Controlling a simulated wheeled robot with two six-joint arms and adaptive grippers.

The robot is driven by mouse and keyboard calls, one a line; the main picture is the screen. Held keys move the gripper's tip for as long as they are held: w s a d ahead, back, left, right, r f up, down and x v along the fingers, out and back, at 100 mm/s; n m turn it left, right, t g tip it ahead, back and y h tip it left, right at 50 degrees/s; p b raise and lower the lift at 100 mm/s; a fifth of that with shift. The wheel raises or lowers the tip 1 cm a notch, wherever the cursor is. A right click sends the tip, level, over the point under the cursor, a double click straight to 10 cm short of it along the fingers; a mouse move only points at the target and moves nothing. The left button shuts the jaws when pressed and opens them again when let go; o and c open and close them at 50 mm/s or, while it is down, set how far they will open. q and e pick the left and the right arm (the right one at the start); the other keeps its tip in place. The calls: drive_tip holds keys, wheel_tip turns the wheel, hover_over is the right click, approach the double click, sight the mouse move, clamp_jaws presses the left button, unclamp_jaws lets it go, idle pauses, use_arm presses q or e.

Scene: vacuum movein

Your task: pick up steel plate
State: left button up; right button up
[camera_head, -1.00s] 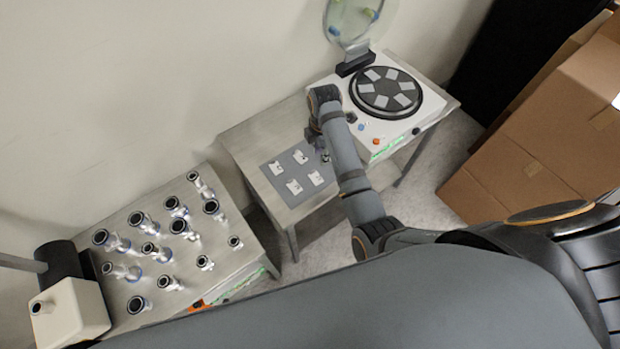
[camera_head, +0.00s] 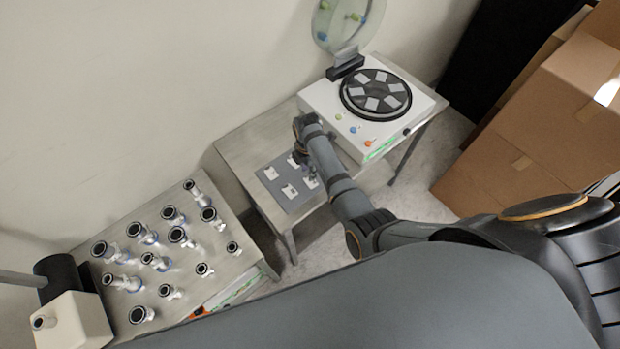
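Several small steel plates lie on a grey mat (camera_head: 277,201) on the middle table. I see a left one (camera_head: 271,173), a front one (camera_head: 289,191), and one at the right (camera_head: 310,184) beside my gripper. Another at the back (camera_head: 294,160) is partly covered by my arm. My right gripper (camera_head: 309,173) points down low over the right side of the mat, close to the right plate. It is small and partly hidden by my arm, so its opening and any contact cannot be told. My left gripper is not in view.
A white machine (camera_head: 335,124) with a black round disc (camera_head: 376,91) and raised clear lid (camera_head: 343,20) stands behind the mat. A left table (camera_head: 215,265) holds several metal pipe fittings. Cardboard boxes (camera_head: 530,135) stand at the right.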

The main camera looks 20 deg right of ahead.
drive_tip(key=shift+f, duration=0.7)
clamp_jaws()
drive_tip(key=shift+r, duration=0.15)
